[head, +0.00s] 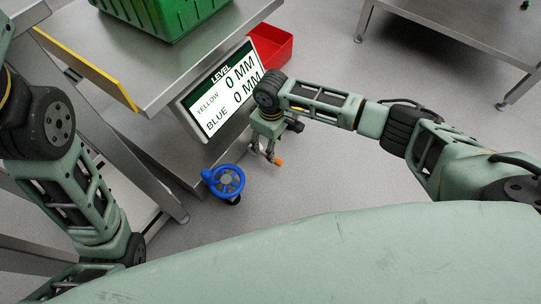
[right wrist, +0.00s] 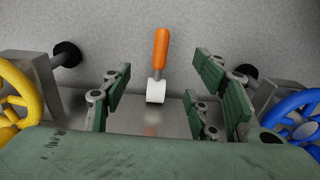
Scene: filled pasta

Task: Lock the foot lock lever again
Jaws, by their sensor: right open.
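The foot lock lever, with an orange handle (right wrist: 161,50) and a white hub (right wrist: 156,91), stands roughly upright in the right wrist view. In the head view its orange end (head: 278,161) shows just beside my right gripper's fingertips. My right gripper (head: 268,152) points down there; in the wrist view its green-padded fingers (right wrist: 167,85) are spread apart on either side of the lever, with space between. Nothing is held in it. My left arm shows at the left of the head view, but its gripper does not.
A blue handwheel (head: 227,181) is left of the right gripper, and a yellow handwheel (right wrist: 18,95) shows in the wrist view. A level display (head: 222,90) reads 0 MM for both colours. A red bin (head: 275,46) and a steel table (head: 470,25) stand behind. Grey floor is clear at right.

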